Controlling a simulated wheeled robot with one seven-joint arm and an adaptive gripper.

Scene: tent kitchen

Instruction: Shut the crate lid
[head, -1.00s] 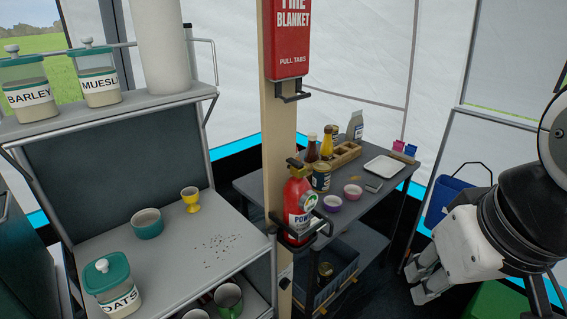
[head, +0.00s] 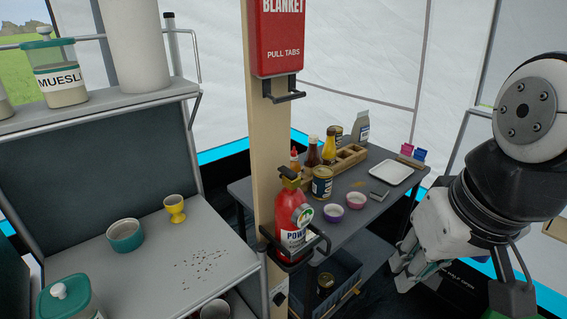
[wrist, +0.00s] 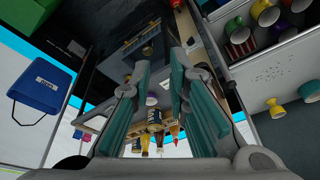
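No crate lid can be clearly made out. A green block-like thing, perhaps part of a crate, shows at the bottom right of the head view (head: 514,299) and at the top left of the wrist view (wrist: 22,18); most of it is cut off. My gripper (head: 408,272) hangs at the right of the head view, in front of the table's right end. In the wrist view my gripper (wrist: 160,68) has its teal-padded fingers apart with nothing held between them.
A grey table (head: 300,196) holds bottles, cans, bowls and a white tray (head: 385,173). A dark open bin (head: 343,272) sits beneath it. A wooden post (head: 263,140) with a red extinguisher (head: 291,222) stands before it. Shelves (head: 150,270) fill the left.

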